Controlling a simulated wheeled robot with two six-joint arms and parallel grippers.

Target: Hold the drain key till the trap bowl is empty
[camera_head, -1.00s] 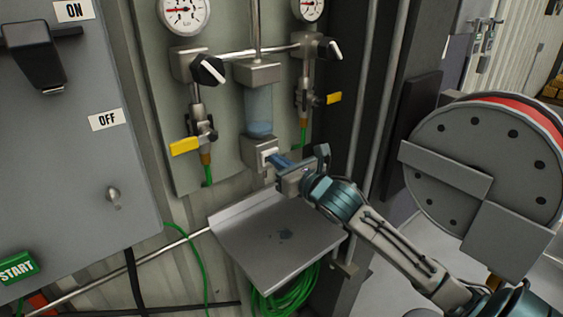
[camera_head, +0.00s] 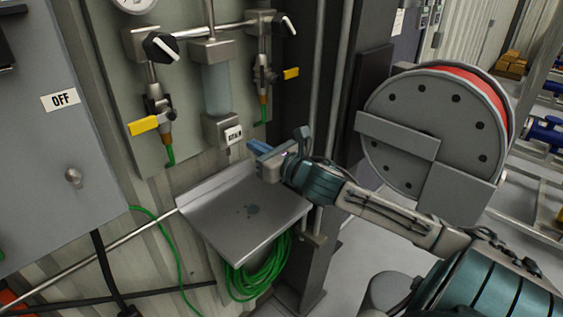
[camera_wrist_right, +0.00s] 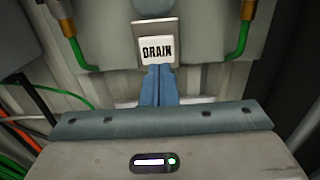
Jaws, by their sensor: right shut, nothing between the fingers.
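The drain key (camera_head: 234,135) is a white block marked DRAIN on the grey housing under the trap bowl. It faces me squarely in the right wrist view (camera_wrist_right: 157,49). The trap bowl (camera_head: 216,90) is a clear upright cylinder on the panel. It looks pale, with no liquid line that I can make out. My right gripper (camera_head: 254,146) is shut and empty, its blue fingertips together just in front of the key. A small gap shows between tips and key in the head view. The tips also show in the right wrist view (camera_wrist_right: 158,70). My left gripper is out of view.
A metal drip tray (camera_head: 210,205) with a dark wet spot sits below the key. A green hose coil (camera_head: 262,268) hangs under it. Yellow-handled valves (camera_head: 144,125) flank the bowl. A large reel (camera_head: 425,115) stands at the right, near my right arm.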

